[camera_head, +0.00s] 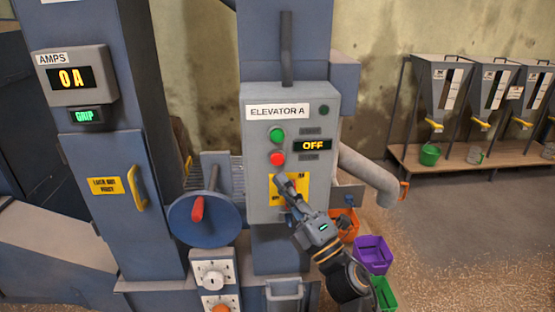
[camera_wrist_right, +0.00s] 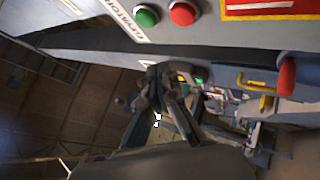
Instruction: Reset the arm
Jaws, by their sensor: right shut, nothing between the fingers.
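My right gripper (camera_head: 281,183) is shut and empty. It reaches up from the lower right in front of the grey Elevator A control box (camera_head: 254,131), just below the red button (camera_head: 278,158). The green button (camera_head: 277,135) sits above the red one, and the display (camera_head: 313,146) reads OFF. The gripper covers part of the yellow label (camera_head: 273,187); I cannot tell whether it touches the box. In the right wrist view the shut fingers (camera_wrist_right: 160,72) show below the green button (camera_wrist_right: 146,15) and the red button (camera_wrist_right: 182,13). My left gripper is not in view.
A blue wheel (camera_head: 220,225) with a red handle is left of the box. An amps display (camera_head: 69,78) reads 0 A. An orange bin (camera_head: 346,226), a purple bin (camera_head: 372,254) and a green bin (camera_head: 384,292) stand near my right arm. Open floor lies to the right.

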